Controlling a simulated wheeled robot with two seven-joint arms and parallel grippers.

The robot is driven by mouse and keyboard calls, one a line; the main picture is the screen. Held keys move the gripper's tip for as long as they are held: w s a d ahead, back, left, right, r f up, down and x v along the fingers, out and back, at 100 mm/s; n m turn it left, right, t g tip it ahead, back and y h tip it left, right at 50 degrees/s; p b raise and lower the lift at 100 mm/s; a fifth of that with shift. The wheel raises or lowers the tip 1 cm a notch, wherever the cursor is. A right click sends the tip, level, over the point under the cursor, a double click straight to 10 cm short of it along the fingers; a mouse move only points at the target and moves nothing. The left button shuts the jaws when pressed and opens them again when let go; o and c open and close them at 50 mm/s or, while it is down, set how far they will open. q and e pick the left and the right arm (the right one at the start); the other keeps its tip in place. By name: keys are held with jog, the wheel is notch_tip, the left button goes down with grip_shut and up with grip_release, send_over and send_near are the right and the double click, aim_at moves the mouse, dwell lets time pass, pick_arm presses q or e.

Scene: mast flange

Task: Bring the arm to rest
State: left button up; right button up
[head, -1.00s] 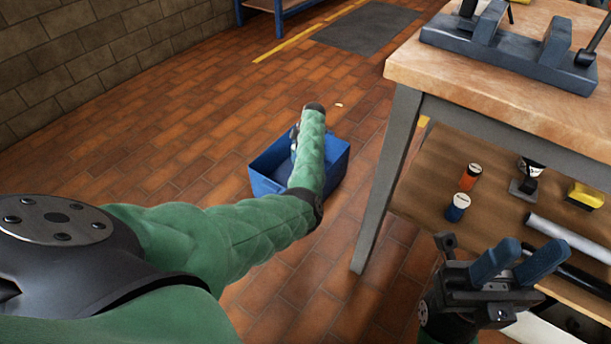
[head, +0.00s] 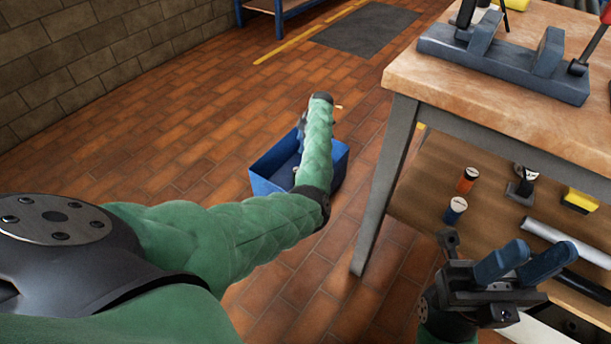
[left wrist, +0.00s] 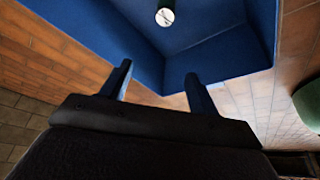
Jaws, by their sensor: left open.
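My left arm (head: 245,228) comes in from the left in a green sleeve and reaches out over the blue bin (head: 268,178) on the floor. In the head view my left gripper is mostly hidden behind the forearm. In the left wrist view my left gripper (left wrist: 158,70) is open and empty, its two fingers apart near the bin's wall (left wrist: 225,58). A cylinder with a pale round end (left wrist: 165,17) shows inside the bin, beyond the fingertips and apart from them. My right gripper (head: 545,250) is at the lower right, its blue fingers apart with nothing seen between them.
A wooden workbench (head: 530,105) with a dark blue fixture (head: 505,68) on top stands at the right. Its lower shelf (head: 430,195) holds an orange can (head: 467,180), a blue can (head: 455,211), a yellow block (head: 579,201) and a pale tube (head: 565,242). Tiled floor left of the bin is clear.

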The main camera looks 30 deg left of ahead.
pick_arm(q)
jog(key=shift+w+d+r, duration=0.1)
jog(key=shift+d+r, duration=0.05)
jog(key=shift+r, duration=0.3)
